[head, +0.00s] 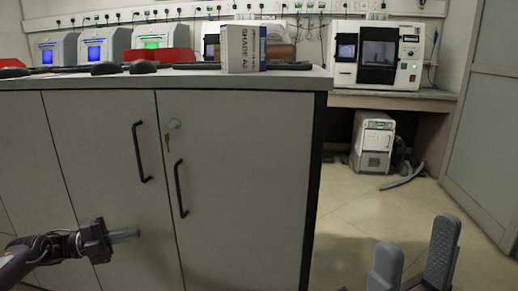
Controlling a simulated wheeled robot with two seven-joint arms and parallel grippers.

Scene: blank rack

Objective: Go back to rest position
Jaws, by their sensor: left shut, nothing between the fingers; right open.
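My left gripper (126,236) is at the lower left, in front of the grey cabinet doors. Its fingers are shut with nothing between them and point to the right. My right gripper (415,254) is at the lower right, in front of the open floor. Its two grey fingers point up and stand apart, with nothing between them. The rest of the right arm is out of the frame.
A grey cabinet (95,160) with black handles stands close ahead. A box marked SHADE A2 (243,49) stands on its counter. A white machine (377,54) sits on a bench behind at right. A small unit (372,142) stands below. Floor (350,215) is clear at right.

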